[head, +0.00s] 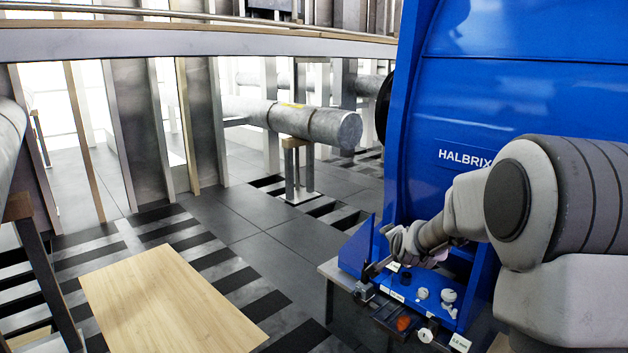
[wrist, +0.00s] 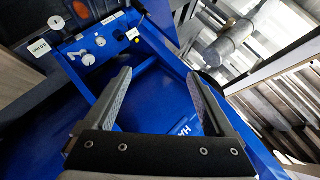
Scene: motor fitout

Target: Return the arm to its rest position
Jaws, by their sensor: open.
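My arm reaches in from the right of the head view. My gripper (head: 376,268) is at its end, by the lower left part of the blue machine (head: 530,95) marked HALBRIX. In the wrist view my gripper (wrist: 160,90) shows two grey fingers spread wide apart with nothing between them. Beyond the fingers lies the machine's blue surface (wrist: 160,110). In the head view the fingertips are small and partly hidden against the blue side plate.
A blue shelf (head: 395,290) with white knobs (head: 448,295) and labels sits just below my gripper. A wooden board (head: 165,305) lies at the lower left. A large grey pipe (head: 310,125) rests on a stand behind. Dark floor (head: 235,215) is open between them.

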